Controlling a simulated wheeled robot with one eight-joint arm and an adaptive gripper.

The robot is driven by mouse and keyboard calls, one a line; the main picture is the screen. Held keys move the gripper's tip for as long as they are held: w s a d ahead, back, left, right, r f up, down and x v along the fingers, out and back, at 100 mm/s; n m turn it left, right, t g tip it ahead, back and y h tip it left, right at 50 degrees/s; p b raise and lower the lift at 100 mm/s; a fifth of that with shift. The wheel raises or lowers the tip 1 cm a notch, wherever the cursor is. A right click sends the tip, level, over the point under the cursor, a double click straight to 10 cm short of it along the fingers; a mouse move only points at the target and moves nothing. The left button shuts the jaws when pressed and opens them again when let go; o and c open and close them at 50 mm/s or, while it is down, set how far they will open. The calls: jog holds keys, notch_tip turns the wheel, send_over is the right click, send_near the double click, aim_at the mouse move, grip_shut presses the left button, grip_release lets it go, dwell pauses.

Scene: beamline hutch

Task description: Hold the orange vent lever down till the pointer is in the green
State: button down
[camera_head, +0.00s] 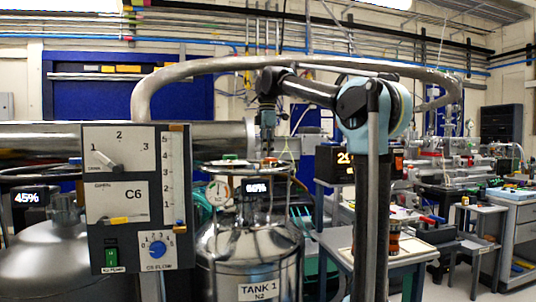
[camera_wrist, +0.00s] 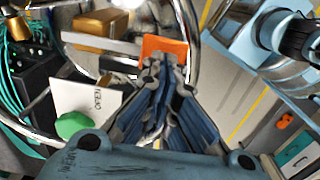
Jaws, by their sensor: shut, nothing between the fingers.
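The orange vent lever (camera_wrist: 165,47) shows in the wrist view just beyond my fingertips. In the head view a small orange piece (camera_head: 270,161) shows at the top of Tank 1 (camera_head: 250,245), below my gripper (camera_head: 267,150). My gripper (camera_wrist: 160,62) is shut and empty, pointing down, its tips at the lever's near edge. I cannot tell whether they touch it. A round white gauge (camera_head: 219,190) is on the tank's left shoulder; its pointer is too small to read. A green knob (camera_wrist: 74,124) sits left of my fingers in the wrist view.
A grey control panel (camera_head: 130,235) marked C6 stands in front, left of Tank 1. A display reading about 66% (camera_head: 256,188) is on the tank. A curved metal pipe (camera_head: 215,65) arches behind my arm. A small table (camera_head: 340,240) stands at right.

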jog(key=shift+s+f+t, duration=0.2)
jog(key=shift+f+t, duration=0.15)
jog(key=shift+t, duration=0.05)
jog(key=shift+d+f, duration=0.1)
jog(key=shift+f, duration=0.4)
jog(key=shift+r, duration=0.15)
dwell(1.4)
jog(key=shift+r, duration=0.8)
notch_tip(320, 180, up, 14)
dwell(0.6)
jog(key=shift+f, duration=0.2)
